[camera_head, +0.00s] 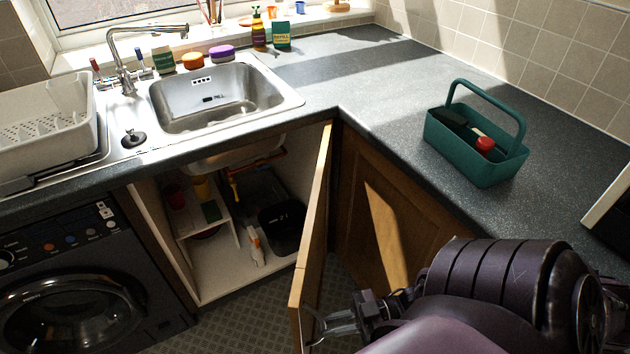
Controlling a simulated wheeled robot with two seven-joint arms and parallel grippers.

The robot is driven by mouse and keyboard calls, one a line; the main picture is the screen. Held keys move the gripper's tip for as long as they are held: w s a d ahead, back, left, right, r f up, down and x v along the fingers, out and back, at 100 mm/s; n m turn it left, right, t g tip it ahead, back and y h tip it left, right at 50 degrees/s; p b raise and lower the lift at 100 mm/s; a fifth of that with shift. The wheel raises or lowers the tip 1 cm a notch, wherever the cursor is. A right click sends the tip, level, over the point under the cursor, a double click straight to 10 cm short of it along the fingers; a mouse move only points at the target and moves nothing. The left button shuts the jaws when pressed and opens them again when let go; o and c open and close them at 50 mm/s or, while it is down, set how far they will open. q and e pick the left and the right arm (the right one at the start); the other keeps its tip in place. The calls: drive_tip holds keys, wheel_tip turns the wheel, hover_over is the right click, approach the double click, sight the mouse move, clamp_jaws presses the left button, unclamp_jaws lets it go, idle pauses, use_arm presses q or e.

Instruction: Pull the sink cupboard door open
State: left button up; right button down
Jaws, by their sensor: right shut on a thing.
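The sink cupboard door (316,220) is a wooden panel standing well open under the worktop, seen nearly edge-on and swung out towards me. The open sink cupboard (215,285) shows a white interior with pipes and stored items. My right gripper (318,325) is at the door's free edge, low in the view, and shut on the door's handle side; the handle itself is hard to make out. My right arm comes in from the lower right. My left gripper is not in view.
A washing machine (75,275) stands left of the cupboard. Another wooden cupboard door (385,215) is to the right. On the worktop are a sink (215,100), a white dish rack (45,125) and a green caddy (470,150). Patterned floor (230,335) shows below.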

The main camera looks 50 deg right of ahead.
drive_tip(key=shift+s+d+r, duration=0.15)
drive_tip(key=shift+d, duration=0.55)
drive_tip(key=c, duration=1.8)
unclamp_jaws()
drive_tip(key=o, duration=0.4)
